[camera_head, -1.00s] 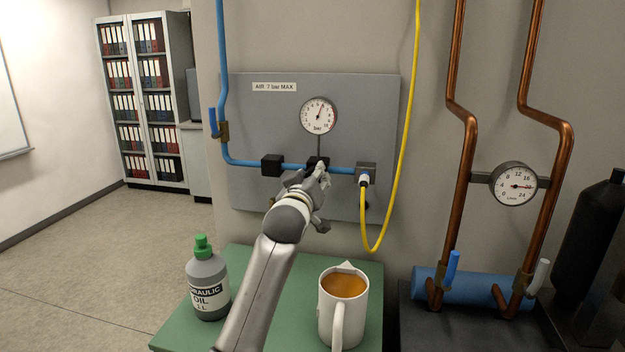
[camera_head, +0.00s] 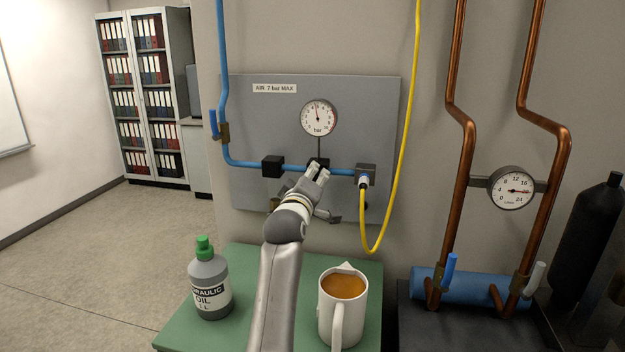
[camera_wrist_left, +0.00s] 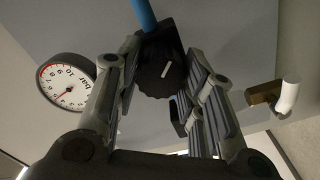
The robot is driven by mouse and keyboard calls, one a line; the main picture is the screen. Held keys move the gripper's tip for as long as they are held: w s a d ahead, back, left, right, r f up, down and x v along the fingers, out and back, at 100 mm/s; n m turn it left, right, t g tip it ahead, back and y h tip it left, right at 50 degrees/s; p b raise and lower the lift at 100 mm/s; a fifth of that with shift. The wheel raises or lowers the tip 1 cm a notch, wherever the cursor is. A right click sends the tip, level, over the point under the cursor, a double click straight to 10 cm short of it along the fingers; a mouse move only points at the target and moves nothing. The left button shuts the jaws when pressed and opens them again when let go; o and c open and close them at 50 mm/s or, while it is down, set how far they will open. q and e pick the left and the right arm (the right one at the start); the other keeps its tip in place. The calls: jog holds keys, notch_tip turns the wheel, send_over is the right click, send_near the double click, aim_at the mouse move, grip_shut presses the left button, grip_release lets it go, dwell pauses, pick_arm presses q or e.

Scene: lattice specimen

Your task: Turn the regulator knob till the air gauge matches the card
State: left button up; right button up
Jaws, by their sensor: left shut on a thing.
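The black regulator knob (camera_wrist_left: 162,68), with a white mark on its face, is under the blue air pipe in the left wrist view. My left gripper (camera_head: 318,168) is shut on it, one finger at each side, and hides most of it in the head view. The round air gauge (camera_head: 318,118) is on the grey panel just above. Its needle points almost straight up, slightly left. The gauge also shows tilted in the left wrist view (camera_wrist_left: 68,82). A label reading "AIR 7 bar MAX" (camera_head: 274,88) is at the panel's upper left; I see no other card. My right gripper is out of view.
A black block (camera_head: 273,166) is on the pipe left of my gripper; a yellow hose (camera_head: 402,150) hangs to the right. On the green table (camera_head: 255,262) stand an oil bottle (camera_head: 209,283) and a mug (camera_head: 343,308). Copper pipes carry another gauge (camera_head: 512,187).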

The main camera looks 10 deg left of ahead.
pick_arm(q)
jog(key=o, duration=1)
